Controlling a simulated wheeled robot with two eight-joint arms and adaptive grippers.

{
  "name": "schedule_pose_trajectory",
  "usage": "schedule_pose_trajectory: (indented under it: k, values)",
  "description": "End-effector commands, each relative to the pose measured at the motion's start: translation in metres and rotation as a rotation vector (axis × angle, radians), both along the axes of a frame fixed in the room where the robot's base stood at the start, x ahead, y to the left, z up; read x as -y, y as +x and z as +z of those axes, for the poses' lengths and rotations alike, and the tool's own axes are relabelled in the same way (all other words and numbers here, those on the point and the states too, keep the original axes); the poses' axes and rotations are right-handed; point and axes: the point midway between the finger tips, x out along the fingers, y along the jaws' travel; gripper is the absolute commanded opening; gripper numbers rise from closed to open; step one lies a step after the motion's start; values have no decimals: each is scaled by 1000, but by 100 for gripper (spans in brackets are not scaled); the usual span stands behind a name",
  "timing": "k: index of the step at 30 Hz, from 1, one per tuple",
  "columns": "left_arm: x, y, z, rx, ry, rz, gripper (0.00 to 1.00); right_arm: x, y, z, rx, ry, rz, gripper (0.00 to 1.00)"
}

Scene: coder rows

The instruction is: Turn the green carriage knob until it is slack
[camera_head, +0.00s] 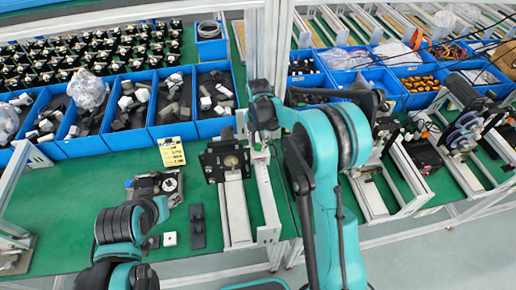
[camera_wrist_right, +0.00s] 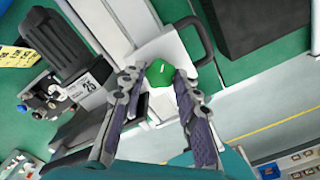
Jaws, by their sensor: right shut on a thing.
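The green carriage knob (camera_wrist_right: 160,76) shows in the right wrist view, on a pale metal carriage (camera_wrist_right: 172,48). My right gripper (camera_wrist_right: 156,82) has one finger on each side of the knob and is shut on it. In the head view my right gripper (camera_head: 262,128) is at the upright post of the middle fixture, and I cannot make out the knob there.
Blue bins (camera_head: 135,138) of parts line the back. A black square plate (camera_head: 225,160) stands beside the post. More fixtures (camera_head: 385,170) stand to the right.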

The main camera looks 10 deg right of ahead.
Motion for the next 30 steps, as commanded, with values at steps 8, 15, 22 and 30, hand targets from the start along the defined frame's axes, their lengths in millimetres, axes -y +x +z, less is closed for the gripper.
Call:
schedule_pose_trajectory:
  k: [8,15,22,30]
  values:
    - [0,0,-2,0,0,0,40,0,0,0,0,0,81,0]
    - [0,0,-8,0,0,0,40,0,0,-1,0,0,191,0]
    - [0,0,-17,0,0,0,40,0,0,0,0,0,489,0]
    - [0,0,-16,0,0,0,40,0,0,1,0,0,530,0]
